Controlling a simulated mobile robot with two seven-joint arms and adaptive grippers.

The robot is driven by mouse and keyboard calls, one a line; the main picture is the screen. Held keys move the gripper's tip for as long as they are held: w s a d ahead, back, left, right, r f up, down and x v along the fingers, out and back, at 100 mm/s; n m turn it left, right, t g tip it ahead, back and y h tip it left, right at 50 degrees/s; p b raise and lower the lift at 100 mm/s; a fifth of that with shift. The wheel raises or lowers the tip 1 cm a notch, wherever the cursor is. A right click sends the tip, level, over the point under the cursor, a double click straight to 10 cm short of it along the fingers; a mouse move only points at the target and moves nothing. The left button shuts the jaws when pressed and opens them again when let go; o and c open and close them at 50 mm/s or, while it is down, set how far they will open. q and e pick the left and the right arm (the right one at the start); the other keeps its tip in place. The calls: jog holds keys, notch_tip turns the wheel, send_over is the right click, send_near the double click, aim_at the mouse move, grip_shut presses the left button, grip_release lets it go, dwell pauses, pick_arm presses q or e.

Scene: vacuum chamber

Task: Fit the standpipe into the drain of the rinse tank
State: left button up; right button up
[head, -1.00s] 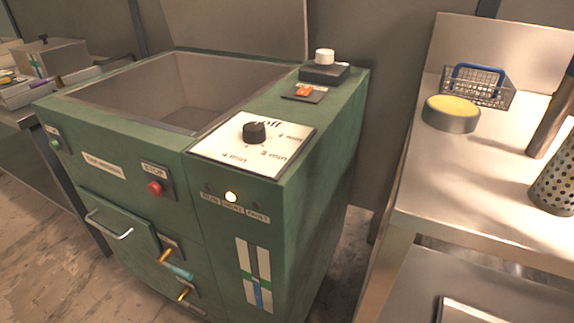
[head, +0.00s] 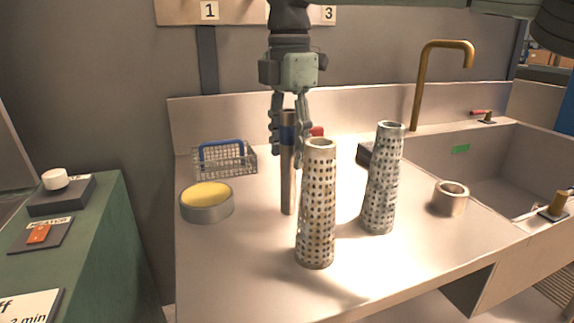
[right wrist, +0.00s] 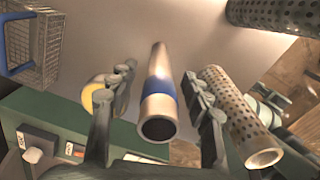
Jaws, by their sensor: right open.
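The standpipe appears to be the plain metal pipe with a blue band (head: 288,185), standing upright on the steel worktop (head: 240,265). My right gripper (head: 290,148) points down over its top, with a finger on each side of the blue band. The right wrist view shows the pipe (right wrist: 158,100) between the open fingers (right wrist: 158,75), with gaps on both sides and its hollow end facing the camera. The basin with a brass tap at the right (head: 480,165) looks like the rinse tank; its drain is not visible.
Two perforated tubes (head: 318,215) (head: 383,185) stand close right of the pipe. A metal ring (head: 449,198) sits near the basin. A wire basket (head: 225,162) and a yellow-topped round tin (head: 207,203) are to the left. A green machine (head: 95,245) borders the worktop.

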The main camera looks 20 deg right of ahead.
aim_at(288, 175)
jog(key=shift+f, duration=1.2)
grip_shut()
